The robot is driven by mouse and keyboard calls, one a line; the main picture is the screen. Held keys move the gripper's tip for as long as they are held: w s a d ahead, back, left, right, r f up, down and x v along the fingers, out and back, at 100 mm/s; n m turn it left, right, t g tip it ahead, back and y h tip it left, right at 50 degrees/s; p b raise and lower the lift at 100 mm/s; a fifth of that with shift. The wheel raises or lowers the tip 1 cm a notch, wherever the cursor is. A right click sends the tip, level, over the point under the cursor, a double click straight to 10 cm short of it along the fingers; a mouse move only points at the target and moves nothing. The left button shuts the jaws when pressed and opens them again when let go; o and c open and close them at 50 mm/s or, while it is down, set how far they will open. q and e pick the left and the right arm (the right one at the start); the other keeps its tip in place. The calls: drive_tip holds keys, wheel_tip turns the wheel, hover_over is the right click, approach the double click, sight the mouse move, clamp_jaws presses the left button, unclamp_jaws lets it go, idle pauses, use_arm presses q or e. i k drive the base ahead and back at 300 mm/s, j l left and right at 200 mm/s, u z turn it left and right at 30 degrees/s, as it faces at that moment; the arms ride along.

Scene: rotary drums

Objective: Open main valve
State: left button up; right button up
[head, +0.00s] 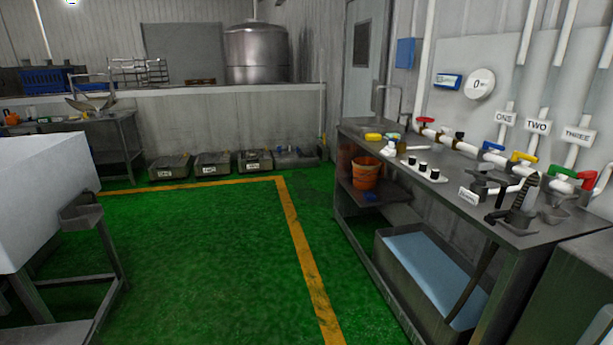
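White pipework with coloured valve handles runs along the back of the metal bench on the right. A red handle (425,120) sits at the pipe's far left end. A blue handle (493,146), a yellow handle (524,157) and a green handle (563,172) follow towards the right, near signs ONE, TWO and THREE. Another red handle (587,179) is at the right end. No readable label tells which is the main valve. A round white dial (480,84) above the pipe shows 0. Neither of my grippers is in view.
The metal bench (408,185) holds small bottles, a row of black knobs and a black hose. An orange bucket (366,172) and a blue-filled tub (382,240) are below. Green floor with a yellow line (308,262) is clear before it.

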sight(424, 120)
drive_tip(key=i+u, duration=0.2)
drive_tip(key=i, duration=1.65)
drive_tip(key=i+j+z, duration=0.1)
drive_tip(key=i+z, duration=0.3)
drive_tip(key=i+j+z, duration=0.4)
drive_tip(key=i, duration=0.15)
drive_tip(key=i+j+z, duration=0.35)
drive_tip(key=i+l, duration=0.05)
drive_tip(key=i, duration=0.05)
